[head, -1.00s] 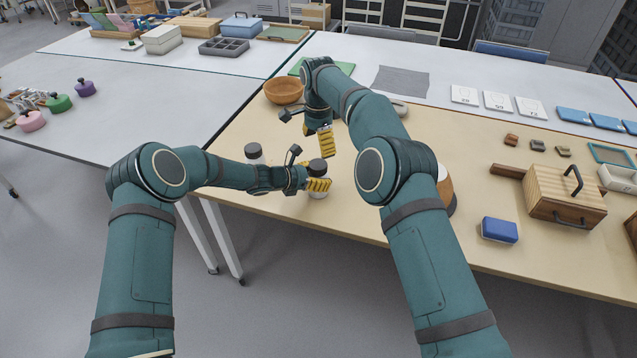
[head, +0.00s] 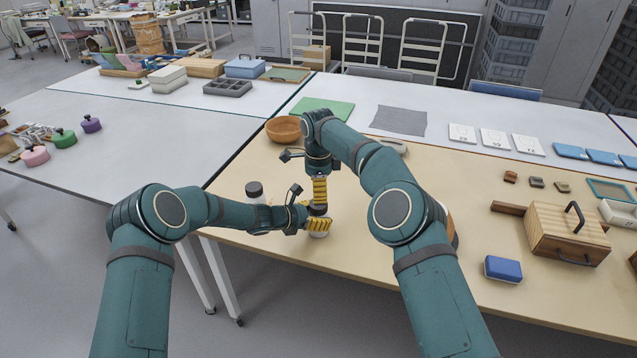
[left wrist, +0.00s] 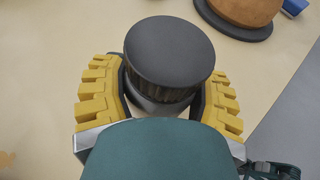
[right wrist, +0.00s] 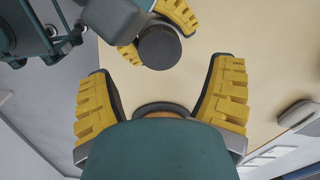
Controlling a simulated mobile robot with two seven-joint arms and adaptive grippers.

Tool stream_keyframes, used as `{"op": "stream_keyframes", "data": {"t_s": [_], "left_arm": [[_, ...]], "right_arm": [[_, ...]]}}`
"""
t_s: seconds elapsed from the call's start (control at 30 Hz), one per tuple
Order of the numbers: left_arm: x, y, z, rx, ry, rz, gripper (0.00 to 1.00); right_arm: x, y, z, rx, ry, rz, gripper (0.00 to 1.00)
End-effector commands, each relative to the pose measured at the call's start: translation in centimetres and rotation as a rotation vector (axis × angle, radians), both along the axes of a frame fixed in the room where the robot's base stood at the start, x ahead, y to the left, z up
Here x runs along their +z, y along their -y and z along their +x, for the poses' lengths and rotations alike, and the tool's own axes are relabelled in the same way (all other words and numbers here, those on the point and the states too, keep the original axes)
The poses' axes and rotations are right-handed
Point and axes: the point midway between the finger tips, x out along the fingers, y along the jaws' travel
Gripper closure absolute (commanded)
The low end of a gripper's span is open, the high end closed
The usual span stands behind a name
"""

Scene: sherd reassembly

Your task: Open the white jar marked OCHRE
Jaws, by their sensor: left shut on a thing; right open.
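A jar with a dark round lid and pale body (head: 318,233) stands near the front edge of the tan table. No marking on it can be read. My left gripper (head: 307,223) is shut around the jar's body from the side. In the left wrist view the black lid (left wrist: 170,50) rises above the yellow fingers. My right gripper (head: 320,192) is open and points down just above the lid. In the right wrist view the lid (right wrist: 159,47) lies beyond its fingers, not between them. A second dark-lidded jar (head: 254,190) stands to the left, partly behind my left arm.
A wooden bowl (head: 283,130) and a green mat (head: 322,108) lie behind the grippers. A brown rounded thing on a dark base (left wrist: 245,10) is mostly behind my right arm in the head view. A wooden box (head: 567,235) and a blue block (head: 503,268) stand right.

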Motion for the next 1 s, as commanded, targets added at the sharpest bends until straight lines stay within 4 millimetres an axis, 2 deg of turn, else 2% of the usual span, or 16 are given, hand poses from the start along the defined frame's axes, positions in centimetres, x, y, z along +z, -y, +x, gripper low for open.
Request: {"op": "stream_keyframes", "data": {"t_s": [0.1,0.33,0.5,0.77,0.97,1.0], "left_arm": [[0.1,0.0,0.0,0.0,0.002,-0.001,1.0],[0.1,0.0,0.0,0.0,0.002,-0.002,1.0],[0.1,0.0,0.0,0.0,0.002,-0.002,1.0],[0.1,0.0,0.0,0.0,0.002,-0.002,1.0],[0.1,0.0,0.0,0.0,0.002,-0.001,1.0],[0.1,0.0,0.0,0.0,0.002,-0.001,1.0]], "right_arm": [[-2.0,0.1,0.0,0.0,-0.004,0.0,0.18],[-4.8,0.0,0.0,0.001,-0.003,0.0,0.18],[-5.6,0.0,0.0,0.001,-0.001,0.0,0.18],[-5.7,0.0,0.0,0.001,0.0,0.0,0.18],[-5.6,0.0,0.0,0.001,-0.001,0.0,0.85],[-5.6,0.0,0.0,0.001,-0.001,0.0,0.91]]}}
